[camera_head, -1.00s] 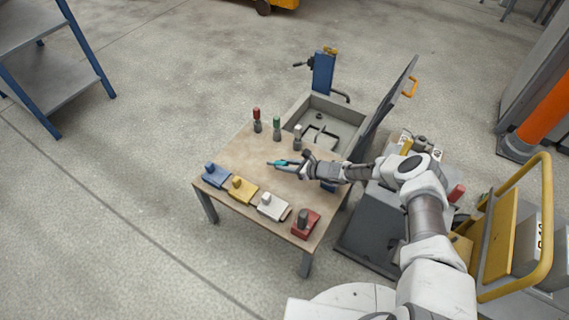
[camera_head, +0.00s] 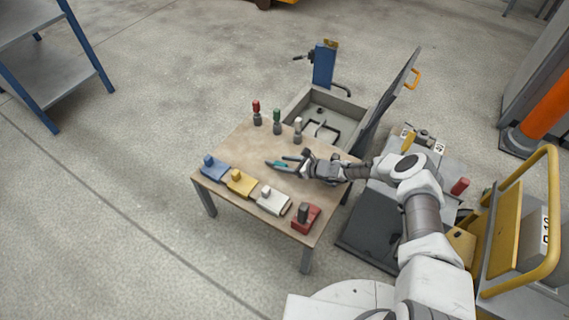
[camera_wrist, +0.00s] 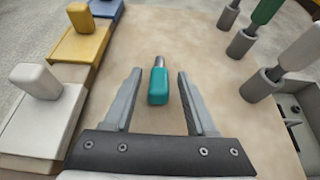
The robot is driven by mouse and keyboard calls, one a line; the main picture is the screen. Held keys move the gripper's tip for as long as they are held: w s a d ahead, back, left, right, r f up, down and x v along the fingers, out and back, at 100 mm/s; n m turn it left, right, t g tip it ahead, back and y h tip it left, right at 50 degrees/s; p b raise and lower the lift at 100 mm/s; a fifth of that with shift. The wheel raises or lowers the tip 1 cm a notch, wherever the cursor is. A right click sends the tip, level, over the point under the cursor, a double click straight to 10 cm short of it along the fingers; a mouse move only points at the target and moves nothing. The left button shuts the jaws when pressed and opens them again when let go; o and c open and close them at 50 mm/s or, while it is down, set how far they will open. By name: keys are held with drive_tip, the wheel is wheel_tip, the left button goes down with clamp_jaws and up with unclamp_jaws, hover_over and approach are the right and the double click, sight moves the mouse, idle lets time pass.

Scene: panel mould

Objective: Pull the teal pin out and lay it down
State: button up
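The teal pin (camera_head: 278,164) is out on the wooden table top, near its middle. In the wrist view the teal pin (camera_wrist: 158,86) appears to lie flat, its grey metal end pointing away from me. My gripper (camera_head: 284,163) is low over the table. In the wrist view the fingers of my gripper (camera_wrist: 157,76) are spread, one on each side of the pin, with a visible gap on both sides. Nothing is held.
Blue (camera_head: 213,171), yellow (camera_head: 241,184), white (camera_head: 272,203) and red (camera_head: 305,219) blocks with knobs line the table's front edge. Red (camera_head: 257,113), green (camera_head: 277,121) and white (camera_head: 297,130) pins stand in grey sockets behind. An open mould box (camera_head: 345,110) adjoins the back right.

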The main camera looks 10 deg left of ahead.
drive_tip(key=shift+o, duration=0.4)
drive_tip(key=r+p, duration=0.1)
drive_tip(key=r, duration=0.1)
drive_tip(key=d+r+p, duration=0.1)
drive_tip(key=r, duration=0.2)
drive_tip(key=shift+p, duration=0.35)
drive_tip(key=w+p+v, duration=0.2)
drive_tip(key=p+v, duration=0.1)
drive_tip(key=v, duration=0.9)
drive_tip(key=shift+w+d+r, duration=0.2)
drive_tip(key=shift+d+r, duration=0.05)
drive_tip(key=shift+r, duration=0.15)
